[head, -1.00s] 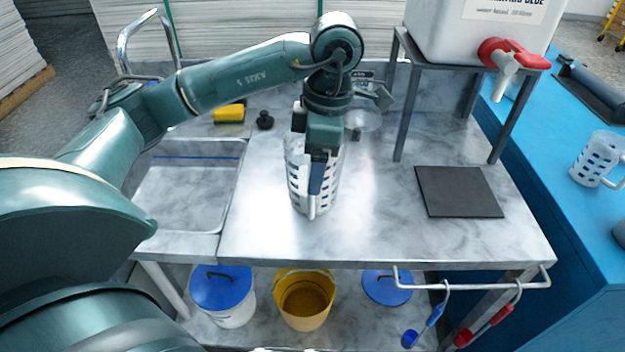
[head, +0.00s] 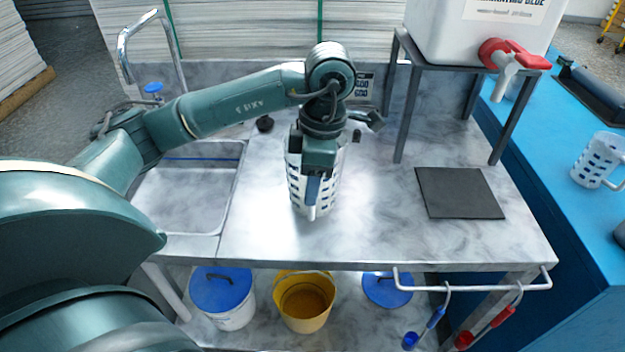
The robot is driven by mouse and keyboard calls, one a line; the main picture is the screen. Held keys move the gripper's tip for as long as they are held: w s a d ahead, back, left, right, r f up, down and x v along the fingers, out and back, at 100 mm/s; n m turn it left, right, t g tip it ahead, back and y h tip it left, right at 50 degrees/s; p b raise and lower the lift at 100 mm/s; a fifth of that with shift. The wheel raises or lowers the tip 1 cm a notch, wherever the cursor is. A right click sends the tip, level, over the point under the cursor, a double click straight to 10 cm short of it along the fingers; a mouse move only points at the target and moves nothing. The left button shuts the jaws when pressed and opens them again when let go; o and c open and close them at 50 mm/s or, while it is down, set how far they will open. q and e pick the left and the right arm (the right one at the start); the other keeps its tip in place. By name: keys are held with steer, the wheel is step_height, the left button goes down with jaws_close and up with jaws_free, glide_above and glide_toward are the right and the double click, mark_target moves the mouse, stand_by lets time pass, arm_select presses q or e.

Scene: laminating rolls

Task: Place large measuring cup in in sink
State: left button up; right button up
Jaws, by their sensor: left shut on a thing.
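The large measuring cup (head: 297,180) is a clear, tall cup with blue and white markings. It is upright at the middle of the marble-look counter; I cannot tell whether its base touches the counter. My left gripper (head: 313,188) comes down over it from above and is shut on it, covering part of its front and rim. The sink (head: 187,195) is a shallow metal basin to the left, empty where visible, its back left part hidden by my left arm. My right gripper does not show.
A tap (head: 152,50) stands behind the sink. A black stopper (head: 264,124) sits behind the cup. To the right are a dark mat (head: 459,192) and a metal stand (head: 400,110) under a white tank (head: 450,35). Another cup (head: 597,160) is on the blue bench. Buckets stand below.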

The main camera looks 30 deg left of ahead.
arm_select(q)
jaws_close()
